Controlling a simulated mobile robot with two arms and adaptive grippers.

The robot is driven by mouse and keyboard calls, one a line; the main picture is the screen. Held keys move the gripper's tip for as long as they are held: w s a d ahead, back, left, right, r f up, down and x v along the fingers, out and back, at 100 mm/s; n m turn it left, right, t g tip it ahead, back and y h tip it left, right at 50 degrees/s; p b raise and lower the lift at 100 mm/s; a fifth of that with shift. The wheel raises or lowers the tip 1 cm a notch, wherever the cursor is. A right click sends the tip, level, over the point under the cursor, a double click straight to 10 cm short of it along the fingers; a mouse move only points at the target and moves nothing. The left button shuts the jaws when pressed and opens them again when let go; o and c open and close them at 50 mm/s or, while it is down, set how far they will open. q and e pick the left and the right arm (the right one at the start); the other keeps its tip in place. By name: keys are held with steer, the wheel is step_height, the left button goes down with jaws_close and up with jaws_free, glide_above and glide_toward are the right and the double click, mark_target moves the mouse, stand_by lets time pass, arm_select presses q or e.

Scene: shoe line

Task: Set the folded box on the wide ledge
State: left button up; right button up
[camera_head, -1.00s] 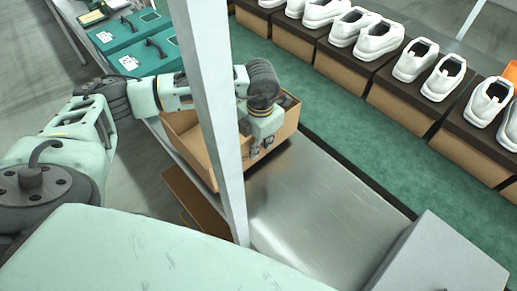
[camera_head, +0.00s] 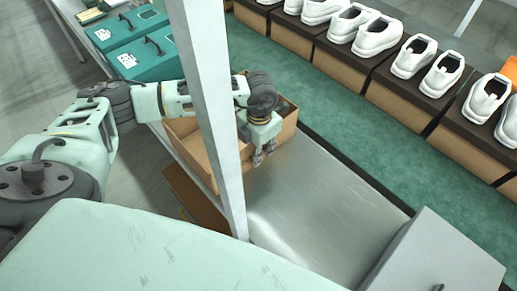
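An open, empty-looking cardboard box (camera_head: 283,133) stands at the left end of a wide, flat metal ledge (camera_head: 322,200). A grey upright post hides part of the box. My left gripper (camera_head: 264,155) points down at the box's near right wall. Its two fingertips show low in front of that wall, slightly apart. I cannot tell whether the wall is between them. My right gripper is not in view.
The grey post (camera_head: 208,100) rises in front of my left arm. A grey block (camera_head: 440,255) closes the ledge's right end. Behind runs a green belt (camera_head: 350,150) and a row of shoe boxes (camera_head: 404,108) topped with white shoes (camera_head: 415,57). Teal cases (camera_head: 140,55) stand at upper left. Bare metal lies right of the box.

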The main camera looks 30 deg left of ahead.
arm_select(q)
steer(key=shift+r, duration=0.1)
step_height(320, 180, up, 12)
steer(key=b, duration=0.2)
stand_by(0.3)
steer(key=shift+d+r, duration=0.1)
